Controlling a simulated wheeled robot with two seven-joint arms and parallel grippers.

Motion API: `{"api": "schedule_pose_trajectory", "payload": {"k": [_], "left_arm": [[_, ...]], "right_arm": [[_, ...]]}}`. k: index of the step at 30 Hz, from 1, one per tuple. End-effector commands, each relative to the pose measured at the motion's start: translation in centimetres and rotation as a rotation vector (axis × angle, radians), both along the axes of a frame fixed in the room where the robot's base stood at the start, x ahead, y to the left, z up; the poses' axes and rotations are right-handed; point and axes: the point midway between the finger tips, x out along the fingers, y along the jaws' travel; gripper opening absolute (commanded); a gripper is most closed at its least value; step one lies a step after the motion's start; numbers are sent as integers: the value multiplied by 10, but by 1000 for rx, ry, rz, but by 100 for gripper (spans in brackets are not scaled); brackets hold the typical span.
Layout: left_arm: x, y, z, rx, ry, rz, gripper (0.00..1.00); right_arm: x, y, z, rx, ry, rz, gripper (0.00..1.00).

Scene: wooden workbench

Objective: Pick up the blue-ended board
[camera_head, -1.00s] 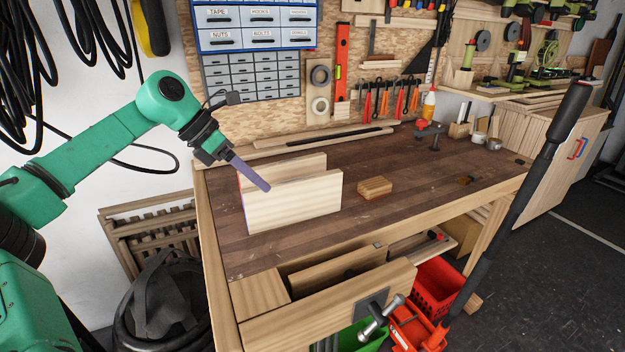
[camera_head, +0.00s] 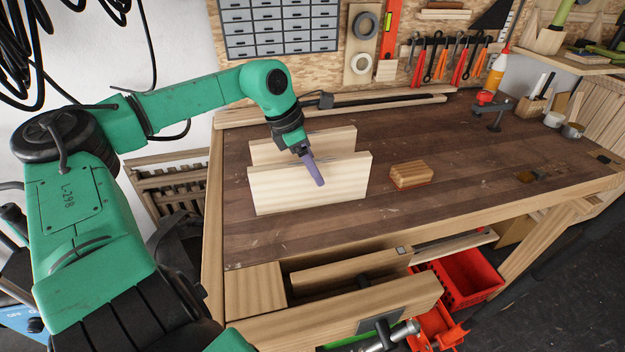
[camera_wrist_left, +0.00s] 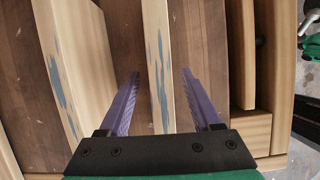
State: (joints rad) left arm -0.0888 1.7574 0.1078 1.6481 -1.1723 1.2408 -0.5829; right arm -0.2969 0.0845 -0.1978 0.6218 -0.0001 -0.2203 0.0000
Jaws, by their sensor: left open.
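Two pale wooden boards stand on edge, parallel, on the workbench. The near board (camera_head: 280,190) shows a thin blue line at its left end in the earlier head view; its end colour is hard to see now. The far board (camera_head: 265,151) stands just behind it. My left gripper (camera_head: 315,172) points down at the near board's top edge, one purple finger in front of its face. In the left wrist view the open fingers (camera_wrist_left: 160,78) straddle the near board (camera_wrist_left: 154,40), with gaps on both sides; the far board (camera_wrist_left: 72,60) lies outside them. My right gripper is not in view.
A small wooden block (camera_head: 411,174) lies to the right of the boards on the workbench (camera_head: 450,150). A clamp (camera_head: 495,108) stands further right. A long strip lies along the back edge. A wooden vise (camera_head: 350,300) is at the front. The bench's middle right is mostly clear.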

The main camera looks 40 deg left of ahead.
Motion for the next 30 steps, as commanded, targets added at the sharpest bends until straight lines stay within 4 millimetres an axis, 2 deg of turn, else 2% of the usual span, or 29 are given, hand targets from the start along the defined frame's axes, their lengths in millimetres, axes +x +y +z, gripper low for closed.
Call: {"api": "schedule_pose_trajectory", "payload": {"k": [4,11,12,14,16,17,30], "left_arm": [[5,-5,-19,2,4,0,65],[7,-6,-23,0,0,0,65],[7,-6,-23,0,0,0,57],[7,-6,-22,0,0,0,34],[7,-6,-22,0,0,0,8],[7,-6,-22,0,0,0,0],[7,-5,-22,-1,-1,0,0]], "right_arm": [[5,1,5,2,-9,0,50],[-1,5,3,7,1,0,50],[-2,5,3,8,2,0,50],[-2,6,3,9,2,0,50],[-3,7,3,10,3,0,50],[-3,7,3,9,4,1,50],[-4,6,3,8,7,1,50]]}}
